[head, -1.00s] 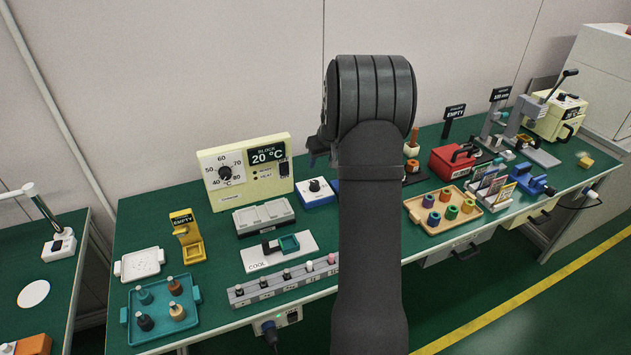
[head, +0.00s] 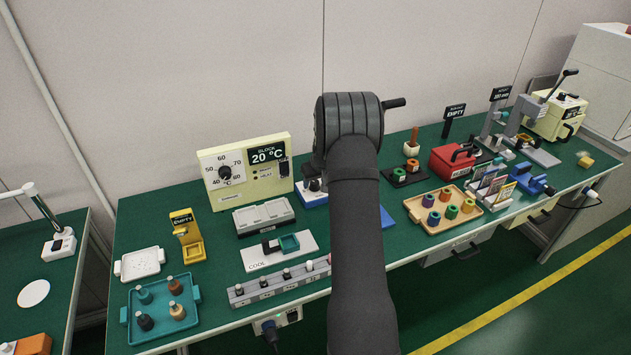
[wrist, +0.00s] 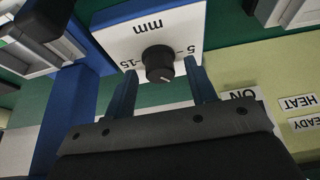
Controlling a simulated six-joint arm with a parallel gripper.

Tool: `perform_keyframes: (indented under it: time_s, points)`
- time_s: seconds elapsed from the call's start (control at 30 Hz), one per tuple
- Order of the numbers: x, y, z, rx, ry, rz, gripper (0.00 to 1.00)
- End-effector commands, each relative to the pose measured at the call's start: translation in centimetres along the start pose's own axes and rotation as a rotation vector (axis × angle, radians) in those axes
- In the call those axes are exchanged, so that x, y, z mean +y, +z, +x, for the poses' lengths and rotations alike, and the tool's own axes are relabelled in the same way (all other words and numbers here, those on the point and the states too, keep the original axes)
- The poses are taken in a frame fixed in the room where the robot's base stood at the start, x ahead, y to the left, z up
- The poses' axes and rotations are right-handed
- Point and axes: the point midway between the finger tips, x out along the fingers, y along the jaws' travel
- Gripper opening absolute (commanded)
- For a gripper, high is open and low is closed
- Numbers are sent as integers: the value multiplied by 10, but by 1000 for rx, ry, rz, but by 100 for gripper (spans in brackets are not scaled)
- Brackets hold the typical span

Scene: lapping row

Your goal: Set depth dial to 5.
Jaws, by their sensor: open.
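The depth dial is a black round knob (wrist: 158,62) on a white panel marked "mm" in the wrist view. The number 5 is right of the knob and 15 is left of it. A small pale mark shows on the knob, but I cannot tell its exact reading. My gripper (wrist: 161,72) is open, its two blue fingers on either side of the knob with gaps visible. In the head view the dial's blue base (head: 314,196) shows beside my arm, which hides much of the unit and the gripper.
A cream heater block (head: 246,170) reading 20 °C stands left of the dial unit, with a grey tray (head: 264,219) in front. Black holder (head: 404,177), red box (head: 452,163) and wooden tray (head: 445,209) of coloured parts stand to the right. A grey rack (head: 278,286) lies along the front edge.

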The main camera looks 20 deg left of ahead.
Motion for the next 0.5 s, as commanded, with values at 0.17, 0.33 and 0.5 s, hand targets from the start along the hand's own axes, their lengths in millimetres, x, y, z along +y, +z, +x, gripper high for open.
perform_keyframes:
  time_s: [0.17, 0.33, 0.5]
  points:
    - [0, 0, 0, 0, 0, 0, 47]
    - [0, 0, 0, 0, 0, 0, 14]
    - [0, 0, 0, 0, -1, -2, 7]
